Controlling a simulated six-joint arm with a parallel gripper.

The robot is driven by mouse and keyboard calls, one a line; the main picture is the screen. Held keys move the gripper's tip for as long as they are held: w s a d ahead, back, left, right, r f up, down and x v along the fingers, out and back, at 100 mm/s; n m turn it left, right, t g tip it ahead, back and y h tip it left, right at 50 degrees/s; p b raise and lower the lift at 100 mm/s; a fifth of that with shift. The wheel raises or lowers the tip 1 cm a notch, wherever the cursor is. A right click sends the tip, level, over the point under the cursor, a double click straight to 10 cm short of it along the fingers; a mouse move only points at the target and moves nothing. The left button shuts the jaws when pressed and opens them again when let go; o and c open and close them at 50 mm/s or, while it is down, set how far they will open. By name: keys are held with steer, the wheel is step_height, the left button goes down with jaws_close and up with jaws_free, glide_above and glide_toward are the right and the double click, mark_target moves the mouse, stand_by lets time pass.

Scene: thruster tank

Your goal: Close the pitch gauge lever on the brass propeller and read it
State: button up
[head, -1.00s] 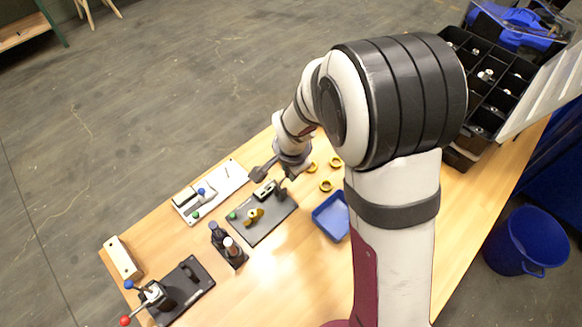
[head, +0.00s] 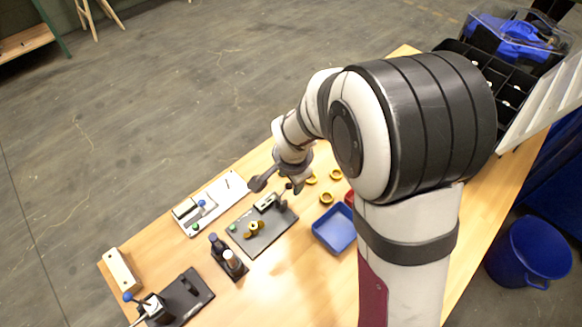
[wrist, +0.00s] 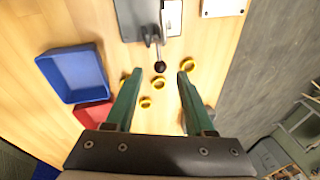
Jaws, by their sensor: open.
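The brass propeller (head: 254,229) sits on a dark base plate (head: 268,240) on the table in the head view. The pitch gauge (head: 266,202) stands on the same plate, toward its far end. In the wrist view the gauge lever (wrist: 158,50) sticks out from the plate (wrist: 130,22) and ends in a black round knob (wrist: 160,67). My gripper (wrist: 160,73) is open, with the knob between its two green fingertips in the picture; neither finger visibly touches it. The head view shows my gripper (head: 279,184) just past the gauge end. The propeller is outside the wrist view; the gauge reading is illegible.
Several yellow rings (wrist: 145,102) lie around my fingers. A blue tray (head: 334,229) and a red tray (wrist: 95,113) are beside the plate. A white board (head: 212,205), a dark bottle stand (head: 232,265) and a second lever fixture (head: 180,298) stand nearby.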

steer(key=v, duration=1.3)
steer(key=shift+r, duration=0.35)
steer(key=shift+s, duration=0.1)
steer(key=shift+c, duration=0.4)
steer(key=w, duration=0.1)
steer(key=w+d+f+m+g, duration=0.1)
steer(key=w+f+g, duration=0.1)
steer(key=shift+w+d+m+h, duration=0.3)
steer(key=shift+w+m+h, duration=0.05)
steer(key=shift+m+h, duration=0.05)
steer(key=c, duration=0.5)
steer(key=w+d+f+m+g, duration=0.2)
steer(key=w+f, duration=0.1)
steer(key=w+d+f+m+g, duration=0.1)
steer(key=f+m+g, duration=0.1)
steer(key=shift+w+d+f, duration=0.2)
jaws_close()
steer(key=shift+m+g, duration=0.3)
steer(key=x, duration=1)
steer(key=shift+w+f, duration=0.15)
steer(key=shift+f, duration=0.05)
steer(key=shift+w+a+r, duration=0.1)
steer(key=shift+a+r, duration=0.05)
steer(key=shift+a, duration=0.45)
steer(key=shift+a+r, duration=0.2)
steer(key=shift+a, duration=0.45)
steer(key=shift+a+r, duration=0.25)
steer(key=shift+a, duration=0.4)
